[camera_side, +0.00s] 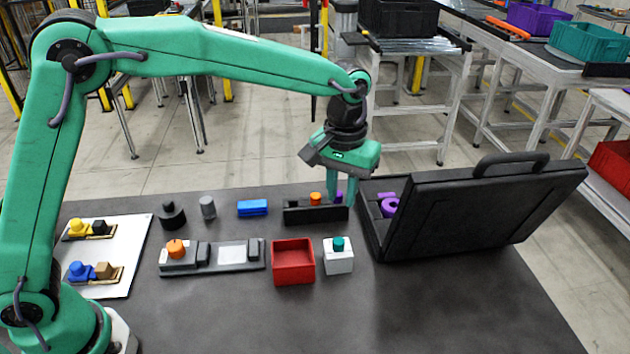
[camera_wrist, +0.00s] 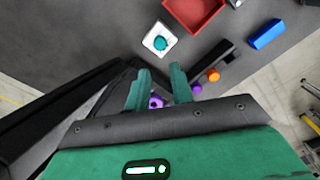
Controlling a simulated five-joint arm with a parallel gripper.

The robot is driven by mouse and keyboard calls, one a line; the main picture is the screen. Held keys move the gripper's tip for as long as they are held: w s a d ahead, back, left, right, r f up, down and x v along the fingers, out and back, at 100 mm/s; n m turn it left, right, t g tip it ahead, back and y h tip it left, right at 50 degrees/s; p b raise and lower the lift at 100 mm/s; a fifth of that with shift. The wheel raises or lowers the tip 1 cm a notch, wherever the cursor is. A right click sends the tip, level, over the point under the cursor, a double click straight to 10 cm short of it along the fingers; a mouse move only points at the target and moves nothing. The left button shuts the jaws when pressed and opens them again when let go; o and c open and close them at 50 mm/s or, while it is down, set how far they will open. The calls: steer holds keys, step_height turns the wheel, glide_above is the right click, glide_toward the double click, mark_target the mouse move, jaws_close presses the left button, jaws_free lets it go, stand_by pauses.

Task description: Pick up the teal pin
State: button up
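The teal pin (camera_side: 339,243) stands upright in the top of a white block (camera_side: 338,262) on the dark table, right of the red box. In the wrist view the teal pin (camera_wrist: 160,44) shows in its white block (camera_wrist: 150,44), beyond my fingertips. My gripper (camera_side: 344,203) points down above the table, behind the pin in the side view, close to a black holder and the open case. In the wrist view my gripper (camera_wrist: 162,69) has its two teal fingers apart with nothing held between them.
A black holder (camera_side: 300,217) with an orange pin (camera_side: 315,198) and a purple pin is beside my fingers. An open black case (camera_side: 480,215) with a purple ring (camera_side: 389,206) stands right. A red box (camera_side: 293,268) sits left of the white block. The table's front right is clear.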

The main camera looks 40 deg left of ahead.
mark_target(339, 241)
steer(key=o, duration=0.5)
steer(key=shift+c, duration=0.2)
steer(key=shift+f, duration=6.15)
jaws_close()
